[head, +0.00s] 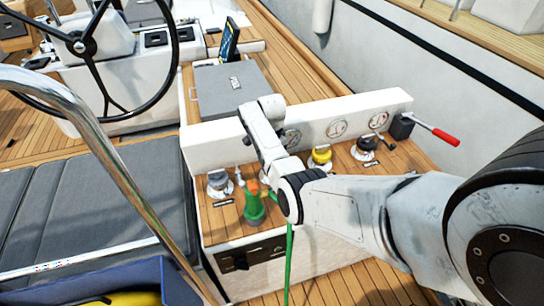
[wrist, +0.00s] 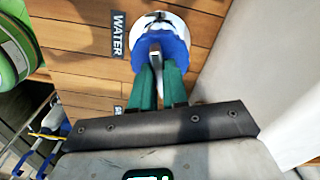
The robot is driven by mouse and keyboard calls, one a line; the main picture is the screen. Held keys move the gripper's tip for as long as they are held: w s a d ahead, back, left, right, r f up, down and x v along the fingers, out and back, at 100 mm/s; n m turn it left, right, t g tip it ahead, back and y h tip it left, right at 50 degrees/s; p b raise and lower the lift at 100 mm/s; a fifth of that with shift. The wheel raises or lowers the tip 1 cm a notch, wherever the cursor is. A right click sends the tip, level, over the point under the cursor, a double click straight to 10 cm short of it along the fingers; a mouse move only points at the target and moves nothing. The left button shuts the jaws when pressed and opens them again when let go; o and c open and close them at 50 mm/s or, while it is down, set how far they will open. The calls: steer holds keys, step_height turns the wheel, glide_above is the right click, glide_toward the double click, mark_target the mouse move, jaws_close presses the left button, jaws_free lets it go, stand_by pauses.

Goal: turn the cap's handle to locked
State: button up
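In the wrist view a blue cap (wrist: 157,35) sits in a white round flange on the wooden deck, beside a plate reading WATER (wrist: 118,35). Its grey handle (wrist: 155,62) stands up from the cap, running roughly along the picture's vertical. My gripper (wrist: 158,75) has its two green fingers on either side of this handle, close against it, and looks shut on it. The fingertips overlap the cap's near edge. In the head view my arm hides the cap and most of my gripper.
Other caps, one yellow (head: 320,155) and one black (head: 366,143), stand on the same wooden deck. A green fitting with an orange top (head: 254,207) stands close to my gripper. A red-handled lever (head: 440,135) is at the right; a steel rail (head: 125,170) is at the left.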

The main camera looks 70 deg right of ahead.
steer(key=o, duration=0.4)
steer(key=shift+r, duration=0.1)
step_height(320, 180, up, 11)
steer(key=shift+f+b, duration=0.2)
steer(key=shift+b, duration=0.15)
steer(key=shift+s, duration=0.1)
stand_by(0.6)
